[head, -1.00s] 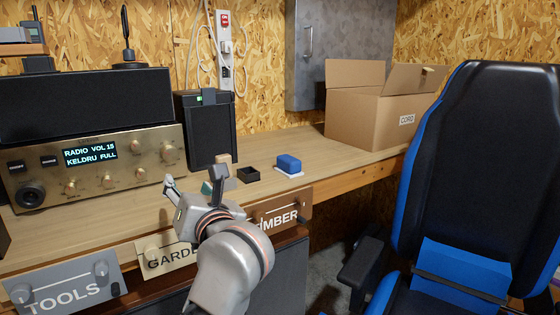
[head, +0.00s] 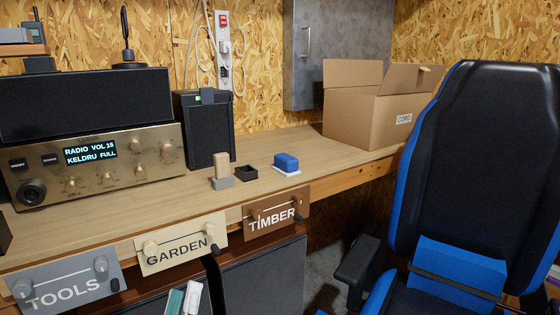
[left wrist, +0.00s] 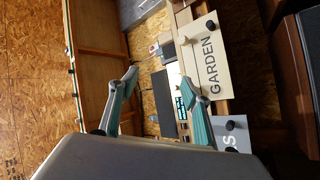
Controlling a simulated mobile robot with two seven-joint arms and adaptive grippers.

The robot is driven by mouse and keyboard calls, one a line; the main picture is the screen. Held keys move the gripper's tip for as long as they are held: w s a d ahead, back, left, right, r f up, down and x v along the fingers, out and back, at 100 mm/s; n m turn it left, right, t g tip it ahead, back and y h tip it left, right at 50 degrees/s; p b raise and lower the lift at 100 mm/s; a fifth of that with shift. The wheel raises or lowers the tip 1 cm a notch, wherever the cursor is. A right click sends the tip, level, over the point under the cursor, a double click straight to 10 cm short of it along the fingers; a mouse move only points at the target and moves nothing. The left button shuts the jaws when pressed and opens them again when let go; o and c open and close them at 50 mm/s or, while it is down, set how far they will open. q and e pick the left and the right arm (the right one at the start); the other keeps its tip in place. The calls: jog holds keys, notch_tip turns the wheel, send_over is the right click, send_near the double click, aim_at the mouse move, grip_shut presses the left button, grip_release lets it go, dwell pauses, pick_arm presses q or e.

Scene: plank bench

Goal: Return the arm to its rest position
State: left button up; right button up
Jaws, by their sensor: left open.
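My left gripper (head: 183,298) shows only at the bottom edge of the head view, low in front of the bench below the GARDEN panel. Its teal and pale fingertips point up, and the rest of the arm is out of frame. In the left wrist view the same gripper (left wrist: 160,88) has its two fingers spread apart with nothing between them. My right gripper is not in view.
The plank bench (head: 120,222) carries a radio (head: 120,160), a pale block (head: 221,163) in a grey holder, a small black tray (head: 246,174) and a blue block (head: 286,161). A cardboard box (head: 355,117) and chair (head: 480,160) stand right. GARDEN panel (head: 180,244) fronts the bench.

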pick_arm(q)
jog(key=s+d+f+m+g+h, duration=0.1)
jog(key=s+f+m+g+h, duration=0.15)
jog(key=s+f+m, duration=0.4)
jog(key=s+d+f+m+g+h, duration=0.2)
jog(key=f+m+g, duration=0.15)
jog(key=f, duration=0.65)
jog(key=s+a+f+m+g+y, duration=0.1)
jog(key=s+a+f+m+g, duration=0.15)
jog(key=s+f, duration=0.4)
jog(key=s+a+f+m+g+y, duration=0.2)
jog(key=s+a+f+g, duration=0.15)
jog(key=s+f, duration=0.35)
jog(key=shift+n+g, duration=0.4)
jog(key=shift+n, duration=0.05)
jog(key=r+p, duration=0.2)
jog(key=p, duration=0.4)
jog(key=r+p, duration=0.3)
jog(key=p, duration=0.3)
jog(key=shift+d+p, duration=0.2)
jog(key=shift+p, duration=0.1)
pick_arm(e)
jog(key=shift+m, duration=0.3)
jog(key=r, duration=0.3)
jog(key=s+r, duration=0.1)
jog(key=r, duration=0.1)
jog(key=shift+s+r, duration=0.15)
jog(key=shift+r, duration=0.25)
